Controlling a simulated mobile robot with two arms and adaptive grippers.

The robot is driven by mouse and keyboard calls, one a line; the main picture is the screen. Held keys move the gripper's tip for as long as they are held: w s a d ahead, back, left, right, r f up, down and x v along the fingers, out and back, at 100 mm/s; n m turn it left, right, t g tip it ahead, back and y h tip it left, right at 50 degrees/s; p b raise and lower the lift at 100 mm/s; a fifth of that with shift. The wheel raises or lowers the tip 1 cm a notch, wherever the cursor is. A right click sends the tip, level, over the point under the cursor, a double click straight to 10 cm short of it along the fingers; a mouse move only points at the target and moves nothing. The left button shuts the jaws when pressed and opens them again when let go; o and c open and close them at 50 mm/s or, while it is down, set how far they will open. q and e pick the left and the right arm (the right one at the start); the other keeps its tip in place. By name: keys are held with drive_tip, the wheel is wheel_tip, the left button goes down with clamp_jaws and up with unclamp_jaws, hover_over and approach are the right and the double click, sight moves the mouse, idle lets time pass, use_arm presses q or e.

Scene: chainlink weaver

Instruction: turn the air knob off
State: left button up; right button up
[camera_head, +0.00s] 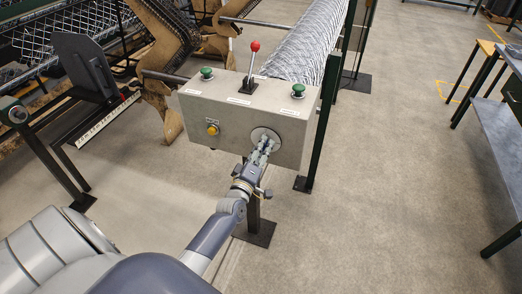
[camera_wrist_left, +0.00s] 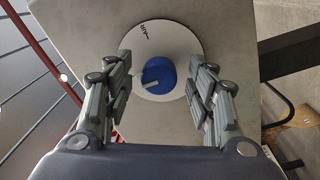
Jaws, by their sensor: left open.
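The air knob (camera_wrist_left: 158,77) is blue with a pale grey pointer bar and sits on a round white plate marked AIR (camera_wrist_left: 177,40) in the left wrist view. The plate also shows on the front of the grey control box (camera_head: 228,118) in the head view, where my gripper hides the knob. My left gripper (camera_head: 266,141) is in front of the plate. In the left wrist view its two fingers (camera_wrist_left: 160,88) are open, one on each side of the knob, with a gap on both sides. The right gripper is not in view.
The box carries a red-tipped lever (camera_head: 254,47), two green buttons (camera_head: 207,72) and a yellow button (camera_head: 212,129). A green post (camera_head: 325,120) stands right of the box. A roll of wire mesh (camera_head: 305,45) lies behind. The floor at right is clear up to a workbench (camera_head: 497,130).

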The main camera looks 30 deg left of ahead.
use_arm(q)
drive_tip(key=v, duration=1.2)
drive_tip(key=s+d+f+m+g+h, duration=0.1)
drive_tip(key=s+d+f+m+g, duration=0.25)
drive_tip(key=f, duration=0.65)
drive_tip(key=s+d+f+m+g+h, duration=0.2)
drive_tip(key=s+f, duration=0.2)
drive_tip(key=f, duration=0.6)
drive_tip(key=s+d+f+m+g+h, duration=0.1)
drive_tip(key=s+d+f+m+g, duration=0.2)
drive_tip(key=f, duration=0.7)
drive_tip(key=s+d+f+m+g, duration=0.1)
drive_tip(key=s+f, duration=0.4)
drive_tip(key=s, duration=0.5)
drive_tip(key=s+f+m+g, duration=0.4)
drive_tip(key=s+f+m, duration=0.1)
drive_tip(key=s, duration=0.5)
drive_tip(key=s+d+f+m+g, duration=0.1)
drive_tip(key=s+f+m+g, duration=0.2)
drive_tip(key=s+f, duration=0.3)
drive_tip(key=s, duration=0.4)
drive_tip(key=shift+d+f, duration=0.3)
drive_tip(key=shift+f, duration=0.05)
drive_tip(key=shift+s+m+g, duration=0.15)
drive_tip(key=shift+m+g, duration=0.1)
drive_tip(key=c, duration=0.3)
drive_tip(key=shift+s, duration=0.1)
drive_tip(key=shift+c, duration=0.6)
